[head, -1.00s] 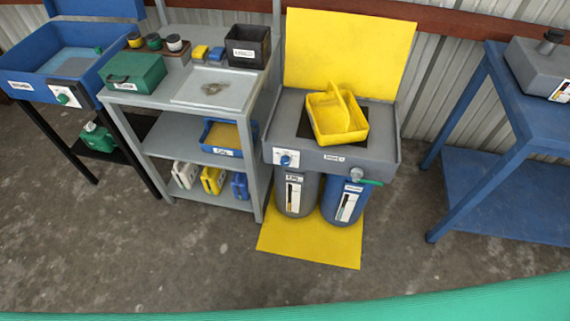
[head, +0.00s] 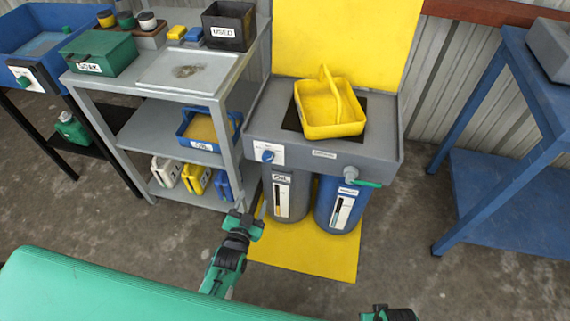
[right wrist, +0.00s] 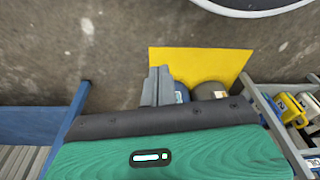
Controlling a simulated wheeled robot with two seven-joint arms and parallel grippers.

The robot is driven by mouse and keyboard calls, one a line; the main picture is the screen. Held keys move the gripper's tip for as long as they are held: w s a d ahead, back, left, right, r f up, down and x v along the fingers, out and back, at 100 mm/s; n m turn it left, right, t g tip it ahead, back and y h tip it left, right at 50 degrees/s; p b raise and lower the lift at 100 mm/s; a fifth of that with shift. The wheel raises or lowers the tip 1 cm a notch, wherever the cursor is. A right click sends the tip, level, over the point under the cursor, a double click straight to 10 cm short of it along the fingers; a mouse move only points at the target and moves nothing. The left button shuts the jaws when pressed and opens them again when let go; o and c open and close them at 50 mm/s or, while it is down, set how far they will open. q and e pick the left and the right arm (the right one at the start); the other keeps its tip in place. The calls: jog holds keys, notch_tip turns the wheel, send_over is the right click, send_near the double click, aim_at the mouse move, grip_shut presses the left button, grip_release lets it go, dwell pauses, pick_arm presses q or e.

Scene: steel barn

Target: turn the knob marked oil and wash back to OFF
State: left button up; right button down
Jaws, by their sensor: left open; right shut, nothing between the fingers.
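A blue knob (head: 267,155) sits on a small white panel (head: 270,154) at the left of the grey sink unit's front. The panel's print is too small to read, so I cannot tell the knob's setting. A second, green knob (head: 22,82) is on the blue basin at the far left. My left gripper (head: 252,211) is open and empty, below the blue knob and apart from it, in front of the grey drum. My right gripper (right wrist: 158,85) is shut and empty in the right wrist view.
Under the sink unit (head: 390,160) stand a grey drum labelled OIL (head: 297,195) and a blue drum (head: 330,212) on a yellow mat (head: 300,262). A green-handled tap (head: 362,182) juts out at right. A grey shelf (head: 155,92) stands left, a blue table (head: 500,190) right.

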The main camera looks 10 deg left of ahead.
aim_at(267, 160)
pick_arm(q)
jog(key=shift+t, duration=0.4)
jog(key=w, duration=0.4)
jog(key=w+r, duration=0.1)
jog(key=w, duration=0.4)
jog(key=w+d+r+b, duration=0.1)
jog(key=w, duration=0.3)
jog(key=shift+w, duration=0.95)
pick_arm(e)
jog(key=shift+w+d+r, duration=0.15)
jog(key=shift+r, duration=0.6)
jog(key=shift+w+d+r, duration=0.1)
jog(key=shift+w+r, duration=0.05)
jog(key=shift+r, duration=0.6)
pick_arm(q)
jog(key=shift+c, duration=0.4)
jog(key=c, duration=0.9)
